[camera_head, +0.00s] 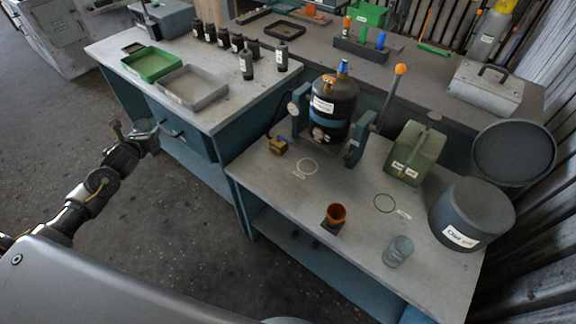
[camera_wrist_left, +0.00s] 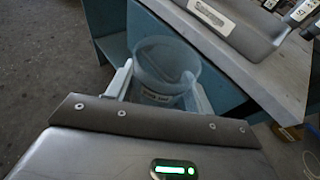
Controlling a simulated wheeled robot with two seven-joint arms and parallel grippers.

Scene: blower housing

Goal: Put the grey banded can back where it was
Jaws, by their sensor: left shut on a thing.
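My left gripper (camera_head: 146,131) is at the left in the head view, in the air in front of the left workbench. In the left wrist view its pale fingers (camera_wrist_left: 158,78) are shut on a grey-blue, open-topped can (camera_wrist_left: 165,66) with a pale label low on its side. I cannot make out clear bands on it, and it barely shows in the head view. On the right table are a white ring mark (camera_head: 307,167) and a dark ring mark (camera_head: 384,203), each with a small label and nothing standing in it. My right gripper is out of view.
The left workbench (camera_head: 115,50) holds a green tray (camera_head: 152,64), a grey tray (camera_head: 190,88) and several dark bottles.

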